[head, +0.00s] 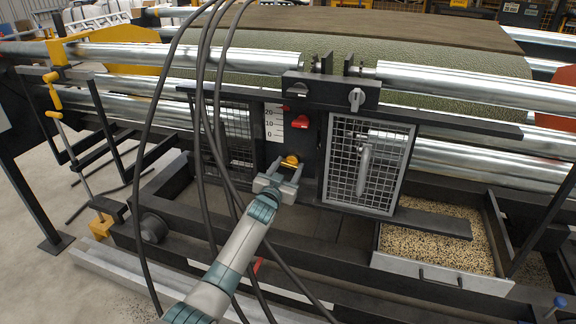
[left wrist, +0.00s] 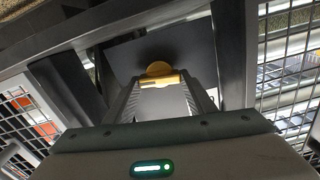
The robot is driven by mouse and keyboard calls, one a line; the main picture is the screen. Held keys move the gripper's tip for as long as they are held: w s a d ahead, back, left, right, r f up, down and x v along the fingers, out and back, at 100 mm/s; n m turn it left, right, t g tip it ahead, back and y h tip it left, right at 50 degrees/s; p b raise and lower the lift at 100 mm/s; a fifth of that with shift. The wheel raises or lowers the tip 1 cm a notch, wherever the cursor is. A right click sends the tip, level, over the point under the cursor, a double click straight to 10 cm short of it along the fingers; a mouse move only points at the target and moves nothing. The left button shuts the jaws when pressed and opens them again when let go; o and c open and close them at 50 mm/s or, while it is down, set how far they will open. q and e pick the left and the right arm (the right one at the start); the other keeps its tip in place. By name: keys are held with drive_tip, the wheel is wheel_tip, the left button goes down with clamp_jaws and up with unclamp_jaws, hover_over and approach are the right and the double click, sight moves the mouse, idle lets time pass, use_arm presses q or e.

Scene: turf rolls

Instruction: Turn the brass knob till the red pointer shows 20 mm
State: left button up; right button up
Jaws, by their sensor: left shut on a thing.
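The brass knob (head: 291,161) sits low on the dark panel between two mesh doors. My left gripper (head: 282,172) reaches up to it from the front and is shut on it. In the left wrist view the knob (left wrist: 158,69) shows between the tips of my left gripper (left wrist: 160,88). A white scale (head: 273,124) marked 0, 10 and 20 stands above and left of the knob. The small red pointer (head: 286,107) is at the scale's upper end, close to the 20 label. Its exact reading is too small to tell. My right gripper is not in view.
A red switch (head: 300,122) is right of the scale. A mesh door (head: 368,165) stands right of the knob. Dark cables hang in front of the left mesh. A tray of grain (head: 438,235) is at lower right. Steel rollers (head: 455,88) run above.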

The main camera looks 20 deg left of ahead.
use_arm(q)
drive_tip(key=m, duration=0.3)
drive_tip(key=shift+f, duration=0.1)
drive_tip(key=m, duration=0.2)
drive_tip(key=shift+d+m, duration=0.1)
drive_tip(key=shift+m, duration=0.3)
drive_tip(key=m, duration=0.5)
drive_tip(key=shift+f, duration=0.1)
drive_tip(key=m, duration=0.5)
drive_tip(key=shift+f+m, duration=0.1)
drive_tip(key=shift+m, duration=0.3)
drive_tip(key=m, duration=0.3)
drive_tip(key=shift+m, duration=0.3)
drive_tip(key=m, duration=0.2)
drive_tip(key=shift+f+m+p, duration=0.1)
drive_tip(key=shift+m+p, duration=0.2)
drive_tip(key=shift+m, duration=1)
drive_tip(key=m+p, duration=0.1)
drive_tip(key=m, duration=0.1)
drive_tip(key=shift+m, duration=1.6)
drive_tip(key=shift+f, duration=0.1)
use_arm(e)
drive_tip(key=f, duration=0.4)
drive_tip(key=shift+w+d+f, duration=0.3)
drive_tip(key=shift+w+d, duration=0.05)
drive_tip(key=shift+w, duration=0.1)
